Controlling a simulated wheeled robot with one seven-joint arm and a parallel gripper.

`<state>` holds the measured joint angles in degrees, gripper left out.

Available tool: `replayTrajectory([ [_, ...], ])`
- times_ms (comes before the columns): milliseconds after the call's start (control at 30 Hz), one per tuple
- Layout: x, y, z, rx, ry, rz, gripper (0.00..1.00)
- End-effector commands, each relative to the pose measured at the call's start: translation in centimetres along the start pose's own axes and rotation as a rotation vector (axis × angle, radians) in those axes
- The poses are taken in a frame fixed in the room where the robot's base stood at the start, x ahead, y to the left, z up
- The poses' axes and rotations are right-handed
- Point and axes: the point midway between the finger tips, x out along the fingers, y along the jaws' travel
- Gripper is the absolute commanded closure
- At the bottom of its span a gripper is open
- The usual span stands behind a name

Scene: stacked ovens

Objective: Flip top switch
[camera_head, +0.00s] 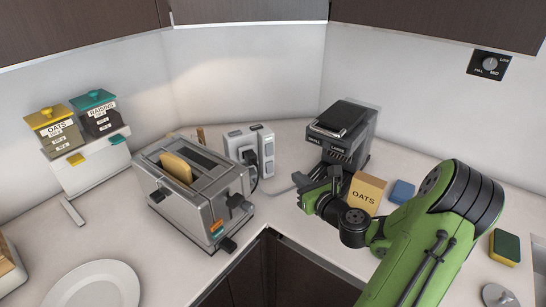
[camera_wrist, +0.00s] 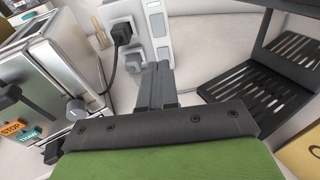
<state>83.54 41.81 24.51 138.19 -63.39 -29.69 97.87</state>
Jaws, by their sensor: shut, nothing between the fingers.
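A white outlet block (camera_head: 242,146) stands against the back wall. On its right is a narrow upright white panel (camera_head: 267,149) with several grey switches in a column. In the wrist view the panel (camera_wrist: 157,30) is at the top centre, cut off by the frame edge, so I cannot tell whether its top switch shows. My gripper (camera_head: 306,182) is shut and empty, in front and to the right of the panel. In the wrist view its fingertips (camera_wrist: 158,70) are together just below the panel in the picture. I cannot tell each switch's position.
A steel toaster (camera_head: 200,195) with bread stands left of the outlet block, and a black plug (camera_wrist: 122,32) sits in it. A black appliance (camera_head: 340,140) stands on the right.

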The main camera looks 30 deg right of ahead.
Motion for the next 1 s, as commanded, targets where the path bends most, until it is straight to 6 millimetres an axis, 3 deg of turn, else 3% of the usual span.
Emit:
replayTrajectory([
  [167, 0.2, 0.1, 0.0, -0.004, 0.001, 0.002, 1.0],
  [267, 1.3, 0.1, 0.0, -0.007, 0.002, 0.006, 1.0],
  [700, 10.7, 0.3, 0.1, -0.008, 0.0, 0.006, 1.0],
  [833, 12.8, 0.2, 0.0, -0.008, 0.001, 0.004, 1.0],
  [1000, 14.0, 0.1, 0.0, -0.007, 0.001, 0.002, 1.0],
])
